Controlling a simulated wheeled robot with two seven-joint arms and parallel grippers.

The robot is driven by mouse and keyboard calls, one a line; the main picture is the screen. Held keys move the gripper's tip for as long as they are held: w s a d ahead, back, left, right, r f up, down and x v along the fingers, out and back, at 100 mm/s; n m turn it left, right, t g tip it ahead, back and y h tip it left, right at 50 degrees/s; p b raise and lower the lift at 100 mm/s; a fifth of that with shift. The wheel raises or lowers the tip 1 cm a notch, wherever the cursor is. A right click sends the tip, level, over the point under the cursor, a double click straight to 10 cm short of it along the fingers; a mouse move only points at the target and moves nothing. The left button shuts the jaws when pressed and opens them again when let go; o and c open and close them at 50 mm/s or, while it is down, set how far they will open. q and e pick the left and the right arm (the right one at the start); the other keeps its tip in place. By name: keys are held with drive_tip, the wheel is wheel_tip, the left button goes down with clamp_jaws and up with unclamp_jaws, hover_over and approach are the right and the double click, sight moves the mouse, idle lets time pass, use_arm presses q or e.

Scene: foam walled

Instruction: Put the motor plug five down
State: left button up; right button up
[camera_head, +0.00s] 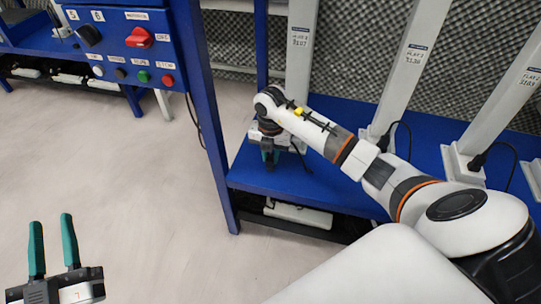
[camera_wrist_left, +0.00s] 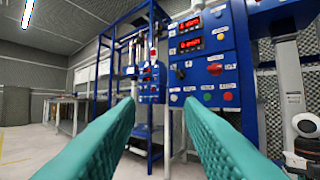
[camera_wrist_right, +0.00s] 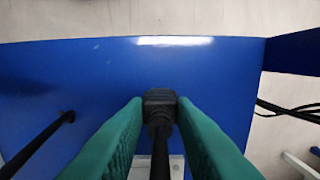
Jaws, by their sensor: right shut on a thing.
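The motor plug (camera_wrist_right: 159,98) is black, with a thick black cable running back from it, in the right wrist view. My right gripper (camera_head: 270,158) is shut on it, with one green finger on each side. The gripper points down at the blue shelf (camera_head: 290,188), near the shelf's front left corner. The plug is hidden in the head view, and I cannot tell whether it touches the shelf. My left gripper (camera_head: 52,222) is open and empty at the lower left of the head view, over bare floor.
Pale upright columns (camera_head: 404,75) stand on the shelf; black cables enter the bases of the two on the right. A blue control panel (camera_head: 125,45) with knobs and buttons stands at the upper left. A blue post (camera_head: 212,120) rises beside the shelf. The floor at left is clear.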

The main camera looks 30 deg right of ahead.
drive_tip(key=shift+f, duration=0.15)
drive_tip(key=o, duration=1)
